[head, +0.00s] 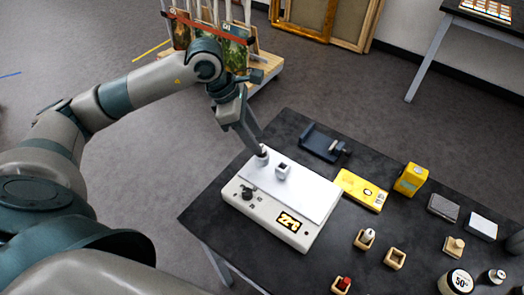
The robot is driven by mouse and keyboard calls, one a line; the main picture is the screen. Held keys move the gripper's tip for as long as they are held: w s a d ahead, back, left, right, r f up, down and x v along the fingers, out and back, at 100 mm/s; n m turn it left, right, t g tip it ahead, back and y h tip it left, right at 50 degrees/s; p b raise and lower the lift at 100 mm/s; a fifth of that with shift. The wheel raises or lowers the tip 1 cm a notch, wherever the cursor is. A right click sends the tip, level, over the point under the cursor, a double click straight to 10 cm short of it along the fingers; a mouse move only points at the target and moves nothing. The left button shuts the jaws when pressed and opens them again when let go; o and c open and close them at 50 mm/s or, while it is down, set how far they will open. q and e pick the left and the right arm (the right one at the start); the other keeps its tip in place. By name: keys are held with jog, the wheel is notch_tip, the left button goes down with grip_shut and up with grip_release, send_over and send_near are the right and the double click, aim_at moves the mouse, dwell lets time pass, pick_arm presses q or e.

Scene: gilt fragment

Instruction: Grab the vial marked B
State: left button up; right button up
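My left gripper (260,146) reaches down over the left back part of a white-topped plate device (308,188). A small pale vial-like piece (262,157) is at its fingertips; I cannot tell whether the fingers grip it or only stand around it. A small white square holder with a dark opening (283,171) sits on the plate just to the right. On the table, one wooden holder has a white-topped vial (367,236) and another has a red-topped one (343,284). No letter B is readable. My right gripper is not in view.
The dark table (290,130) also carries a yellow box (411,179), a yellow flat case (361,190), a dark blue cradle (322,143), an empty-looking wooden holder (395,258) and a weight marked 50 (459,281). A painting rack (262,66) stands behind.

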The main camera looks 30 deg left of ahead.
pick_arm(q)
jog(key=p+x, duration=0.1)
jog(key=x, duration=0.1)
jog(key=shift+d+f+p, duration=0.1)
jog(key=shift+f+p, duration=0.25)
jog(key=shift+f, duration=0.05)
jog(key=shift+w+d+f, duration=0.15)
jog(key=shift+f, duration=0.4)
grip_shut()
